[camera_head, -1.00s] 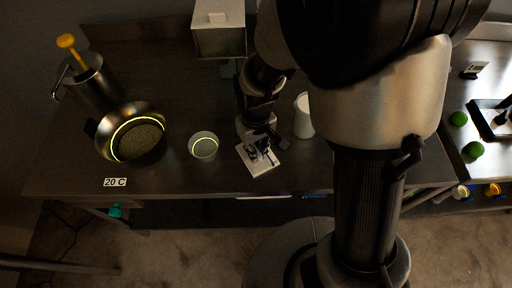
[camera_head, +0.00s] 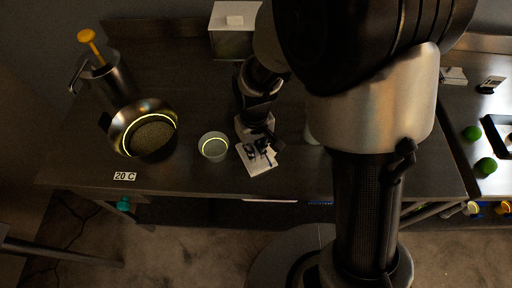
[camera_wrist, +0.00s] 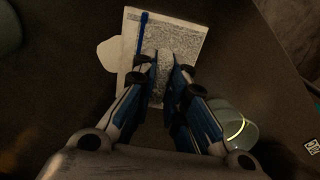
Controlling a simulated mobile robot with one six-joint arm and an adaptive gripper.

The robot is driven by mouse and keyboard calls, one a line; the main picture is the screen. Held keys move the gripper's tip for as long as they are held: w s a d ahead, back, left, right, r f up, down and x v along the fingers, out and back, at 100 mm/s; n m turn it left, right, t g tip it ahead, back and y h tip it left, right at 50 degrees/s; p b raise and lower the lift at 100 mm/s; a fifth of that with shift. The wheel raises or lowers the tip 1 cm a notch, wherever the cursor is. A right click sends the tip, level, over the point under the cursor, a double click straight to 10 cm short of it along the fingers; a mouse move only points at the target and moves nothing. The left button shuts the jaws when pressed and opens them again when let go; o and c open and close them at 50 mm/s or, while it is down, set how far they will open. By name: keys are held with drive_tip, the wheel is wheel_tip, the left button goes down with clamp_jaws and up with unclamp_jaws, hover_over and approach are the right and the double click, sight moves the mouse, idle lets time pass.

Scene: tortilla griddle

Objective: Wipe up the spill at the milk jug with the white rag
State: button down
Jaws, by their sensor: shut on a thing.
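The white rag (camera_head: 257,165) is a flat rectangle with a grey speckled area and a blue stripe. It lies low over the dark table, and my gripper (camera_head: 262,148) is shut on it from above. In the wrist view, my gripper (camera_wrist: 158,98) pinches a bunched part of the rag (camera_wrist: 186,32). A pale, rounded patch, apparently the spill (camera_wrist: 110,54), shows beside the rag's left edge; the rag may cover part of it. The milk jug (camera_head: 312,132) is mostly hidden behind my arm in the head view. A pale rounded thing, likely the jug (camera_wrist: 8,30), shows at the wrist view's upper left.
A small bowl (camera_head: 213,147) stands close left of the rag; it also shows in the wrist view (camera_wrist: 245,128). A white-topped box (camera_head: 234,38) stands behind.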

sight(266, 159)
drive_tip(key=shift+f, duration=0.1)
drive_tip(key=shift+w+a, duration=0.2)
drive_tip(key=shift+a, duration=0.55)
drive_tip(key=shift+d, duration=0.1)
drive_tip(key=shift+s+d, duration=0.3)
drive_tip(key=shift+d, duration=0.45)
drive_tip(key=shift+s+d, duration=0.25)
drive_tip(key=shift+d, duration=0.55)
drive_tip(key=shift+s+d, duration=0.3)
drive_tip(key=shift+d, duration=0.45)
drive_tip(key=shift+a, duration=0.1)
drive_tip(key=c, duration=1.9)
unclamp_jaws()
drive_tip(key=shift+f, duration=0.1)
